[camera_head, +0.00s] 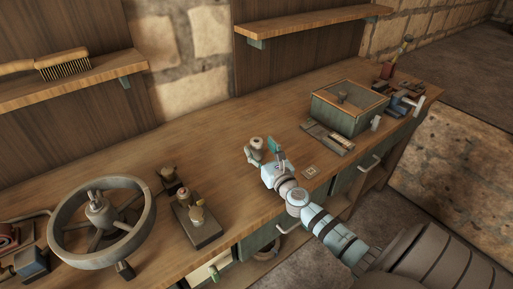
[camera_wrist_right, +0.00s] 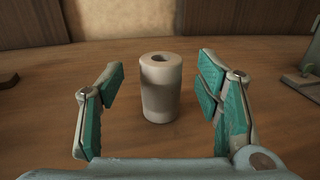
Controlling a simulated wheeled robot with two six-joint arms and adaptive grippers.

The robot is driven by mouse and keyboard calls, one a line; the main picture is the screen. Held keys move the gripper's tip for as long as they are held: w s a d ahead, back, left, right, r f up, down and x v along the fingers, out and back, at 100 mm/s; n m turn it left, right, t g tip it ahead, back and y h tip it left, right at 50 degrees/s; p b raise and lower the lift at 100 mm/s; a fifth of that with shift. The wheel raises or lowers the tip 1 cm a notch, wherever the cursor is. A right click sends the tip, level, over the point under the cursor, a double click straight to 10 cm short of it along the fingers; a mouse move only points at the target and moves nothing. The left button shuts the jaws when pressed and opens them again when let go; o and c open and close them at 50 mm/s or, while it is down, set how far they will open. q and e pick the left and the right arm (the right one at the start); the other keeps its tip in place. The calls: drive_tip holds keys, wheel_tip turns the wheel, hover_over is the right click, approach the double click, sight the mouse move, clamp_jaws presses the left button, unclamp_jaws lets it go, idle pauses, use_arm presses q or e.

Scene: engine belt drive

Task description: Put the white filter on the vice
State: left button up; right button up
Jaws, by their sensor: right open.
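The white filter (camera_wrist_right: 161,98) is a pale upright cylinder with a hole in its top, standing on the wooden bench. In the wrist view it is centred ahead of my right gripper (camera_wrist_right: 160,78), whose teal-padded fingers are spread to either side with gaps to it. In the head view the filter (camera_head: 256,144) is small and partly hidden at my right gripper (camera_head: 264,156), near the middle of the bench. A blue vice-like thing (camera_head: 400,104) sits at the far right end of the bench; its details are too small to tell. My left gripper is not in view.
A small plate (camera_head: 310,171) lies nearby. A large wheel (camera_head: 103,262) and a block with knobs (camera_head: 196,219) are at left. Shelves (camera_head: 315,20) hang above.

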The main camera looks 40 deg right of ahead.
drive_tip(key=shift+x, duration=0.8)
drive_tip(key=shift+s+f, duration=0.1)
clamp_jaws()
